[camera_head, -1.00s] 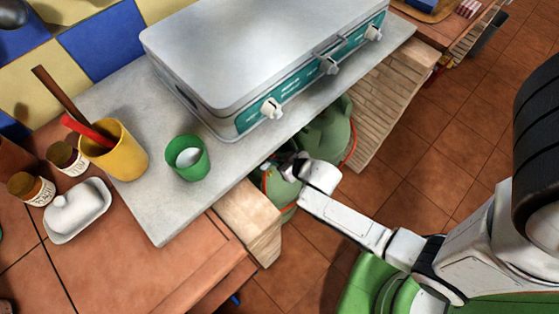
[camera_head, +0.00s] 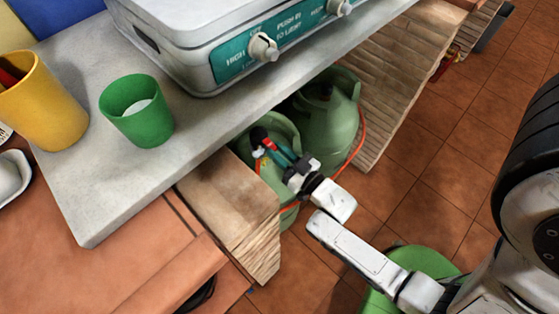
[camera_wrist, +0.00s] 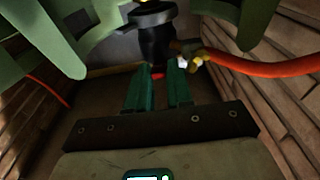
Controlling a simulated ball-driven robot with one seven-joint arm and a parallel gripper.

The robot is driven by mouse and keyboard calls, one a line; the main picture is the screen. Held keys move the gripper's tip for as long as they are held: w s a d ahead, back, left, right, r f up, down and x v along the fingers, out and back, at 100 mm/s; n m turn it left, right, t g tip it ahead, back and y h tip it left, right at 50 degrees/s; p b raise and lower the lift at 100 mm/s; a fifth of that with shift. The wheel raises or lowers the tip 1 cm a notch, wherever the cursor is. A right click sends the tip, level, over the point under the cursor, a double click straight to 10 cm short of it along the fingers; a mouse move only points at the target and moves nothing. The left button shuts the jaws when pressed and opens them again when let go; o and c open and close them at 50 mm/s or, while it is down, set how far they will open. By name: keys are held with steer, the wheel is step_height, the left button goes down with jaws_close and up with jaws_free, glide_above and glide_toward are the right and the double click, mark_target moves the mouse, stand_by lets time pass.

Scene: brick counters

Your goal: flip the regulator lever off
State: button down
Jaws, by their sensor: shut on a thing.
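The regulator (camera_wrist: 154,38) is a dark, upright body on the valve of a green gas cylinder (camera_head: 283,128) under the counter. Its small red lever (camera_wrist: 157,76) shows low in the wrist view, between my fingertips. In the head view a red and black part of the regulator (camera_head: 258,133) shows just beyond the fingers. My gripper (camera_head: 268,150) has teal fingers, which also show in the wrist view (camera_wrist: 159,70). It is shut on the lever. The exact contact and the lever's angle are hard to tell.
An orange hose (camera_wrist: 260,66) runs from the regulator to the right. A second green cylinder (camera_head: 325,110) stands beside the first. A green cup (camera_head: 140,115) and a stove (camera_head: 180,50) stand on top.

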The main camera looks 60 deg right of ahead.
steer(key=shift+w+f+t+h+b, duration=0.15)
steer(key=shift+f+t+b, duration=0.4)
steer(key=shift+b, duration=0.8)
steer(key=shift+w+f+t+h+b, duration=0.15)
steer(key=shift+f+t+b, duration=0.35)
steer(key=shift+b, duration=0.85)
steer(key=shift+d+r+t+b, duration=0.1)
steer(key=shift+r+t+b, duration=0.05)
steer(key=shift+t+b, duration=0.2)
steer(key=shift+r+b, duration=0.1)
steer(key=shift+b, duration=0.2)
steer(key=c, duration=1)
jaws_free()
steer(key=shift+r+p, duration=0.2)
steer(key=shift+p, duration=0.15)
